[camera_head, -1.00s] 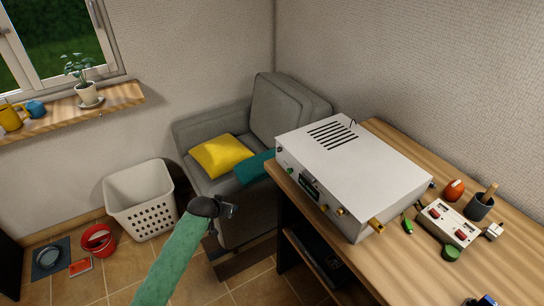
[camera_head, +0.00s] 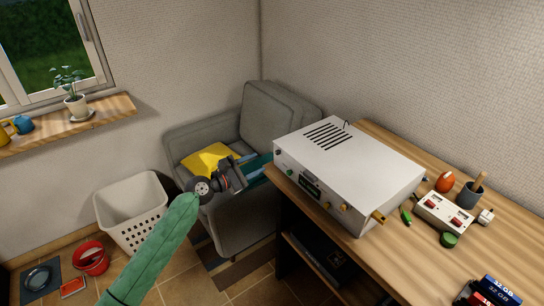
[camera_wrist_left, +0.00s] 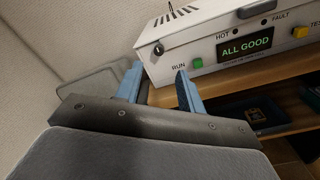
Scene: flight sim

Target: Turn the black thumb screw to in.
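The black thumb screw (camera_wrist_left: 159,50) is a small dark knob at the left end of the front panel of a white box (camera_head: 350,165). My left gripper (camera_head: 254,168) is in front of the panel's left end. In the left wrist view its two blue fingers (camera_wrist_left: 160,72) are apart with nothing between them, and the screw appears just beyond the gap. I see no contact. My right gripper is not in view.
The panel has a green RUN button (camera_wrist_left: 197,64), a display reading "ALL GOOD" (camera_wrist_left: 246,48) and a yellow button (camera_wrist_left: 299,32). The box stands on a wooden desk (camera_head: 395,265). A grey armchair (camera_head: 225,120) with a yellow cushion (camera_head: 205,158) is behind my gripper.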

